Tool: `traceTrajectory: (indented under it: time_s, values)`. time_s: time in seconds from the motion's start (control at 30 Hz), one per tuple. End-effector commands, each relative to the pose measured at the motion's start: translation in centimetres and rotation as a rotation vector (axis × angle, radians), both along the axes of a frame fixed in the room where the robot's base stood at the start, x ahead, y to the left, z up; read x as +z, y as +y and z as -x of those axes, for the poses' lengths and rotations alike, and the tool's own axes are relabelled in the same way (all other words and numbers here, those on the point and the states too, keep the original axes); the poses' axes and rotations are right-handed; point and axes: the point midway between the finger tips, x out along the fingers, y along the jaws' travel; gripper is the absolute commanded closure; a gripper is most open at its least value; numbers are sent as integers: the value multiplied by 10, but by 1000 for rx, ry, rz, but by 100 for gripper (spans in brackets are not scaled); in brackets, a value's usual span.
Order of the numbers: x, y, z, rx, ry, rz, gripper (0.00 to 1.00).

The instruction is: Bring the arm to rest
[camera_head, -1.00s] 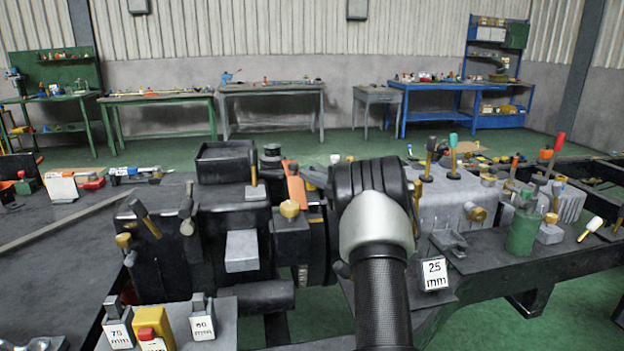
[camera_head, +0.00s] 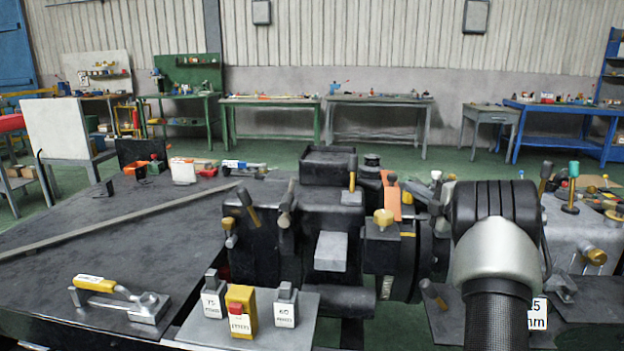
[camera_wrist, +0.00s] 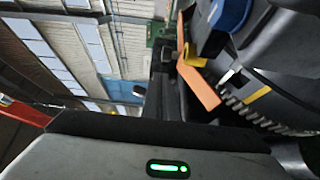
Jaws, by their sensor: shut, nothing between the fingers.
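My arm (camera_head: 497,250) rises from the bottom edge at the right in the head view. Its black ribbed part and silver joint stand in front of the dark machine and hide part of it. I cannot make out my gripper's fingers in either view. The wrist view shows a grey housing with a lit green light across the bottom, and an orange plate (camera_wrist: 200,85) beside dark machine parts. The arm's far end is hidden in the head view.
The dark machine (camera_head: 330,225) stands on the bench, with an orange plate (camera_head: 393,197) and knobs. Labelled blocks (camera_head: 240,310) and a yellow-handled tool (camera_head: 105,290) lie in front. The dark bench top (camera_head: 130,235) at left is largely clear. Workbenches (camera_head: 380,115) line the back wall.

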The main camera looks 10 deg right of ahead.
Motion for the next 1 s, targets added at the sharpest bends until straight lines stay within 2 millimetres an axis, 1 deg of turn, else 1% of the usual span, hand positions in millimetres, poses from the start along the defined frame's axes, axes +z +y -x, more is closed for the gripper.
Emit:
traceTrajectory:
  time_s: [0.03,0.07,0.13,0.2,0.23,0.27,0.3,0.33,0.37,0.43,0.47,0.5,0.57,0.6,0.67,0.7,0.77,0.8,0.87,0.9,0.97,1.0]
  values:
    - [19,2,-1,-30,-5,-17,100]
    - [31,3,-2,-59,-3,-37,100]
    - [63,3,0,-147,7,-101,100]
    - [97,6,10,-255,29,-195,100]
    - [109,8,16,-300,42,-243,100]
    - [120,11,24,-346,57,-292,100]
    - [131,16,36,-402,80,-360,100]
    - [139,21,47,-442,99,-414,100]
    - [144,27,59,-479,121,-466,100]
    - [151,43,89,-560,180,-589,100]
    - [152,51,104,-592,208,-642,100]
    - [151,64,125,-633,250,-712,100]
    - [145,85,160,-688,321,-813,100]
    - [138,100,184,-724,372,-878,100]
    - [125,125,222,-773,456,-965,100]
    - [115,140,247,-802,512,-1016,100]
    - [99,163,283,-843,594,-1081,100]
    - [88,177,306,-868,648,-1116,100]
    - [73,196,338,-901,722,-1162,100]
    - [63,207,358,-921,769,-1185,100]
    - [50,222,385,-949,833,-1214,100]
    - [42,232,402,-966,873,-1229,100]
